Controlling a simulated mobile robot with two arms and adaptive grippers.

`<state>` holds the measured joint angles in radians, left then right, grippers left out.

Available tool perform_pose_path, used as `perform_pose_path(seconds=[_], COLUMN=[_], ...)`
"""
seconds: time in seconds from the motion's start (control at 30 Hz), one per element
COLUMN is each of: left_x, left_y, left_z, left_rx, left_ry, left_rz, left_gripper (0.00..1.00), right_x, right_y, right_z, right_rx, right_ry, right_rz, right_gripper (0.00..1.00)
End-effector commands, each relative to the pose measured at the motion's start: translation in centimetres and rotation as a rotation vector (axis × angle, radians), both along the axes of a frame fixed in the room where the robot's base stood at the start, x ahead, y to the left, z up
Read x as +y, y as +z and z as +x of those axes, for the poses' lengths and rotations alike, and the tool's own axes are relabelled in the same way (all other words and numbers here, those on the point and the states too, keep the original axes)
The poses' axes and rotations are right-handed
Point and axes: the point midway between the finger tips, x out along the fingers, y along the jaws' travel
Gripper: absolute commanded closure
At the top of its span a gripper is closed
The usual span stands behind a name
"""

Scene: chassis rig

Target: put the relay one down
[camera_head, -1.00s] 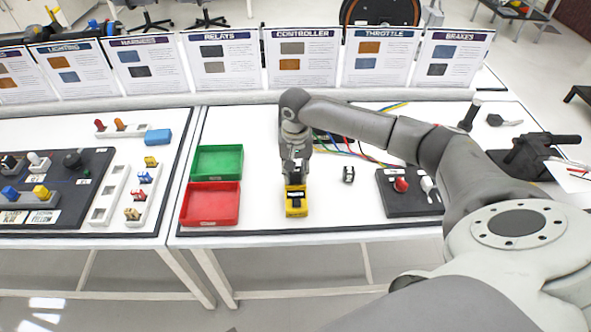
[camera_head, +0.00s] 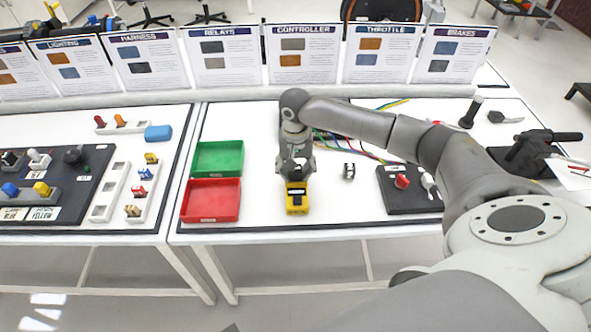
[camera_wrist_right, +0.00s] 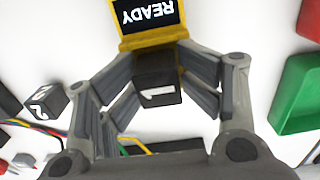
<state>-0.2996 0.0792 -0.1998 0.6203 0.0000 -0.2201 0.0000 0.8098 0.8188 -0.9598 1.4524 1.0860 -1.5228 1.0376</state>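The relay marked 1 (camera_wrist_right: 157,80) is a small black block between the fingers of my right gripper (camera_wrist_right: 158,75) in the right wrist view. The fingers are closed against its sides. In the head view my right gripper (camera_head: 295,172) is just behind the yellow tester (camera_head: 297,207), and the relay is hard to make out there. The tester (camera_wrist_right: 150,38) shows READY on its black screen, upside down in the wrist view. My left gripper is not in view.
Another black relay, marked 2 (camera_wrist_right: 47,102), lies on the table, also in the head view (camera_head: 349,171). A green tray (camera_head: 218,158) and a red tray (camera_head: 211,200) stand left of the tester. Coloured wires lie behind; a dark base (camera_head: 405,200) is at right.

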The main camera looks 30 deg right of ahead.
Motion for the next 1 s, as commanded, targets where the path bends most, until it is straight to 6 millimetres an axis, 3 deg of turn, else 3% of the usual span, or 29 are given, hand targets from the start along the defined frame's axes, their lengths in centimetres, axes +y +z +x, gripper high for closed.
perform_pose_path(seconds=[0.07,0.4,0.6,0.8,1.0], left_x=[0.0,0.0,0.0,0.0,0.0], left_y=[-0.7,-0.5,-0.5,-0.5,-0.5], left_z=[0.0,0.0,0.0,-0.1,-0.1], left_rx=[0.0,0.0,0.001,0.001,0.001], left_ry=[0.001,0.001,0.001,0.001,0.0], left_rz=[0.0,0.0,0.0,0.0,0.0], left_gripper=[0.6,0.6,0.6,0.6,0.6], right_x=[0.0,0.0,0.0,-0.1,-0.1], right_y=[0.4,8.2,11.7,13.0,13.1], right_z=[0.0,0.2,0.2,0.2,0.2], right_rx=[0.0,-0.006,-0.006,-0.004,-0.004], right_ry=[0.002,0.0,0.0,-0.001,-0.001], right_rz=[-0.002,0.0,0.0,0.0,0.0], right_gripper=[0.51,0.51,0.51,0.51,0.51])
